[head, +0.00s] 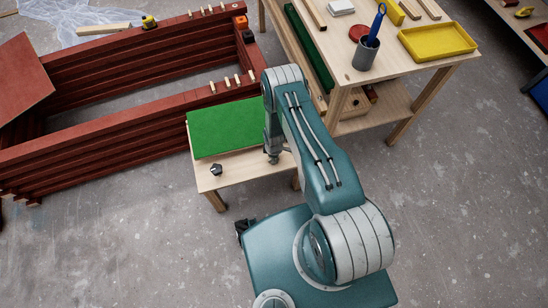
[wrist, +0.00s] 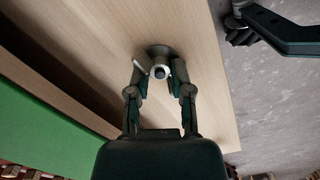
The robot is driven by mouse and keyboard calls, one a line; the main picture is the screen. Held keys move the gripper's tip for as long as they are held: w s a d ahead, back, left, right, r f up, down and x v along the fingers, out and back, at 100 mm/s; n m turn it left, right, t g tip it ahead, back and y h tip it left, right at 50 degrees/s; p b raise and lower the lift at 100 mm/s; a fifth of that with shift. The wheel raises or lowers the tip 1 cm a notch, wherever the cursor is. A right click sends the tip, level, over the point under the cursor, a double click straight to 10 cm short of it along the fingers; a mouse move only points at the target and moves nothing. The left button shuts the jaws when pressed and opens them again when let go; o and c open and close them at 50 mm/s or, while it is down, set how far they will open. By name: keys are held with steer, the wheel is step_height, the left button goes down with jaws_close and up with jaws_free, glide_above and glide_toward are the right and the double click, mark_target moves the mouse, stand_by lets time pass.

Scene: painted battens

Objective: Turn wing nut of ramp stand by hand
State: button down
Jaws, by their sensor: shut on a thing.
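The ramp stand (head: 235,172) is a low pale wooden bench with a green board (head: 237,127) along its far side. A dark knob (head: 216,170) stands on the left part of its bare wood. My gripper (head: 272,158) points down at the right part of the wood. In the wrist view, my gripper (wrist: 160,72) has its two fingers on either side of the small grey wing nut (wrist: 158,66), shut on it. The nut sits on a dark round base on the wood. In the head view my gripper hides this nut.
Red stacked battens (head: 130,150) form a frame at the left, beside the stand. A wooden table (head: 340,75) stands behind at the right, with a yellow tray (head: 438,41) and a grey cup (head: 366,53). The concrete floor at the front left and right is clear.

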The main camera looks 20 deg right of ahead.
steer(key=m, duration=0.5)
steer(key=shift+w+m, duration=0.1)
steer(key=shift+m, duration=0.2)
steer(key=m, duration=1)
steer(key=shift+m, duration=0.4)
steer(key=m, duration=0.4)
steer(key=shift+m, duration=0.4)
steer(key=c, duration=0.5)
jaws_free()
steer(key=shift+c, duration=0.2)
steer(key=shift+r, duration=0.15)
